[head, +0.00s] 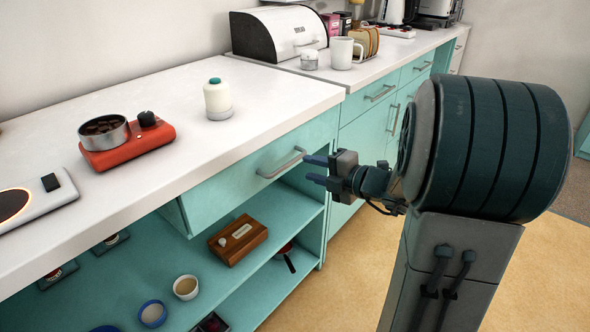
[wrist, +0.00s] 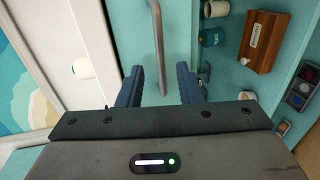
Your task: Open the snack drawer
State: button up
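The drawer (head: 243,178) is a teal front under the white counter, with a grey bar handle (head: 281,163). I see no clear gap at its front, and no label on it is readable. My gripper (head: 313,169) is open and empty, with its fingertips close to the right end of the handle. In the wrist view the handle (wrist: 157,45) lies between the lines of my two dark fingers (wrist: 158,82), with room on both sides. I cannot tell whether the fingertips reach past the bar. They do not grip it.
The open shelf below holds a wooden box (head: 238,240), a cup (head: 186,287) and a blue-rimmed bowl (head: 152,313). A red burner (head: 128,148) with a pot (head: 104,132) and a white bottle (head: 218,100) stand on the counter (head: 270,92). More teal cabinets (head: 362,135) adjoin at right.

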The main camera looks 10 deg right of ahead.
aim_at(292, 163)
jog(key=b+x, duration=0.1)
jog(key=x, duration=0.5)
grip_shut()
